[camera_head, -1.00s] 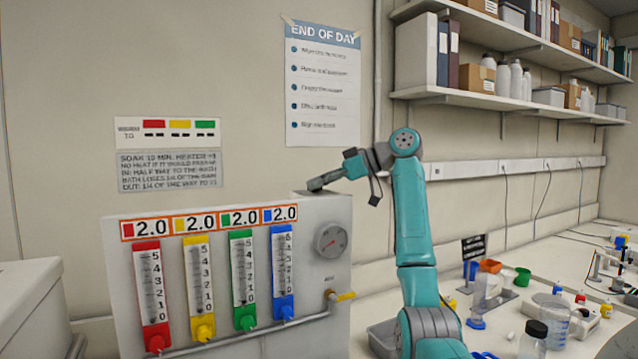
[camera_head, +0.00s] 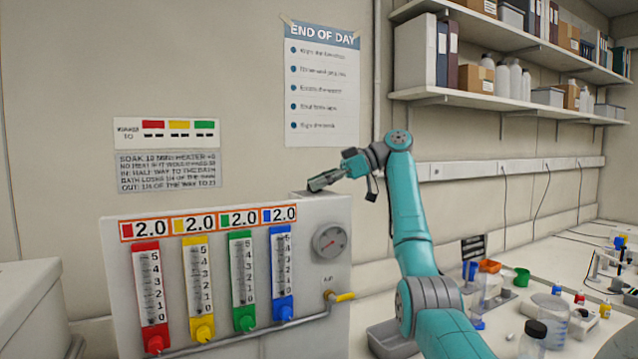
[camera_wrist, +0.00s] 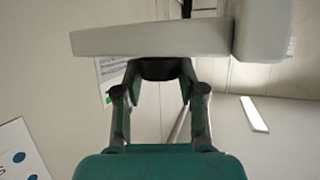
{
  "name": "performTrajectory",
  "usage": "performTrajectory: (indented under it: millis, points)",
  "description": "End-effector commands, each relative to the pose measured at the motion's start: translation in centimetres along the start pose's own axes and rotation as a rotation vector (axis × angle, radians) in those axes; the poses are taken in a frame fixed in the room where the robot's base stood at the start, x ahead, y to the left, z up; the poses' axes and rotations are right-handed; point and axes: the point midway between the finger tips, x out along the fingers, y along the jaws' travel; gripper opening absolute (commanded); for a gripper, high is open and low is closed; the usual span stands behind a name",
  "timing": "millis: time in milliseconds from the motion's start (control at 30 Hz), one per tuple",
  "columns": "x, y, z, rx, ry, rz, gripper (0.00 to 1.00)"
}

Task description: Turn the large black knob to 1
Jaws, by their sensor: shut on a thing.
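A dark, round thing (camera_wrist: 158,68), which looks like the large black knob, sits at the edge of a pale slab in the wrist view. The fingers of my gripper (camera_wrist: 158,82) stand on both sides of it and are shut on it. In the head view, my gripper (camera_head: 322,181) is at the top of the grey gauge panel (camera_head: 215,347), near its right end. The knob is mostly hidden there behind the fingers. I cannot read its setting or see a mark for 1.
The panel has red (camera_head: 152,300), yellow (camera_head: 199,290), green (camera_head: 242,280) and blue (camera_head: 282,274) tubes, each under a 2.0 readout. A round dial (camera_head: 329,242) and a yellow-handled tap (camera_head: 342,297) are at its right. A cluttered bench (camera_head: 585,262) lies right of my arm.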

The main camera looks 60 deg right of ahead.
Motion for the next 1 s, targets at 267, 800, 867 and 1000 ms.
performTrajectory:
  millis: [267, 800, 867, 1000]
  points:
    - [0.0, 0.0, 0.1, 0.002, -0.001, 0.000, 0.65]
    - [-0.8, 0.0, -2.0, -0.001, -0.001, 0.002, 0.65]
    - [-1.2, 0.0, -2.9, 0.000, -0.001, 0.001, 0.65]
    - [-2.1, 0.0, -5.2, 0.001, -0.001, 0.001, 0.65]
